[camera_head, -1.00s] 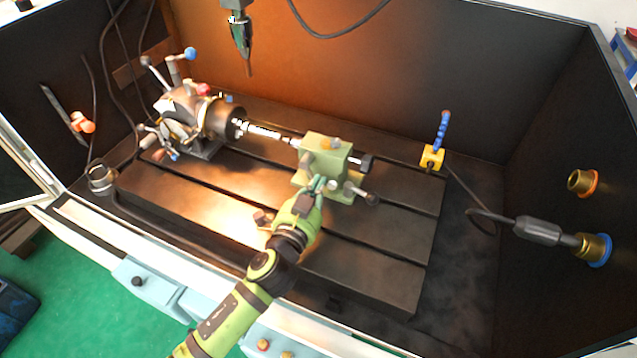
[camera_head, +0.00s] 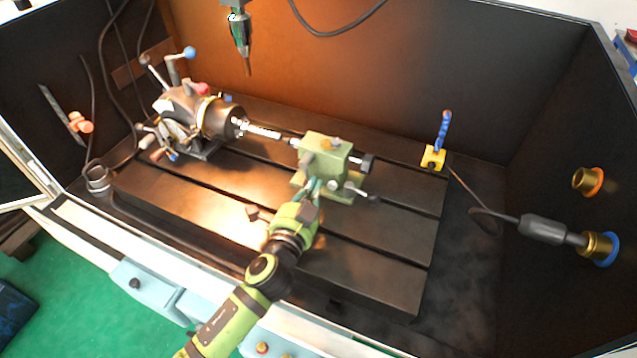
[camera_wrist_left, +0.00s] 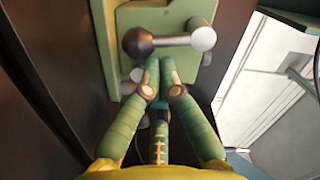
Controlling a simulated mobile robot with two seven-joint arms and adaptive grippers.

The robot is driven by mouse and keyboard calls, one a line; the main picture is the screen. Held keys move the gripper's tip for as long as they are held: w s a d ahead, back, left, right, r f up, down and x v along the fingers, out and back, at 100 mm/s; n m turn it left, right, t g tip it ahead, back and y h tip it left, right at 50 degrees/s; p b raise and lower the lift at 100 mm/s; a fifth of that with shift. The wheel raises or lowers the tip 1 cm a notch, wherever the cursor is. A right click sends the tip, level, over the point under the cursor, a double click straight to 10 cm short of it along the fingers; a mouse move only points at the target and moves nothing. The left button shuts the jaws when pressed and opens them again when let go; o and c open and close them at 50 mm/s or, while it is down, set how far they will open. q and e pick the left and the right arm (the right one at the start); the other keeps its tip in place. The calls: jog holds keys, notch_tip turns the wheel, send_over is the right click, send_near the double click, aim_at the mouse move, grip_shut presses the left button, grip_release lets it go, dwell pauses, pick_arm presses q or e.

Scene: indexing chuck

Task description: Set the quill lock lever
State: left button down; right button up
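The green tailstock block (camera_head: 325,155) stands on the slotted table, its quill toward the chuck (camera_head: 215,118). A lever with a dark ball end (camera_head: 372,198) sticks out at its front right. In the left wrist view, a lever with a dark ball (camera_wrist_left: 138,43) and a silver hub (camera_wrist_left: 202,34) lies across the green body, just beyond my fingertips. My left gripper (camera_head: 314,186) is at the tailstock's front, left of the lever. Its fingertips (camera_wrist_left: 160,72) are together, with nothing visible between them. They look apart from the lever bar. My right gripper is out of view.
The indexing head (camera_head: 180,105) with several handles stands at the left. A yellow base with a blue hose (camera_head: 433,157) is at the right. A cabled connector (camera_head: 540,230) reaches from the right wall. The front right table is clear.

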pick_arm(q)
jog(key=shift+a+f+m, duration=0.15)
jog(key=shift+a+m, duration=0.05)
jog(key=shift+m, duration=0.1)
dwell(0.9)
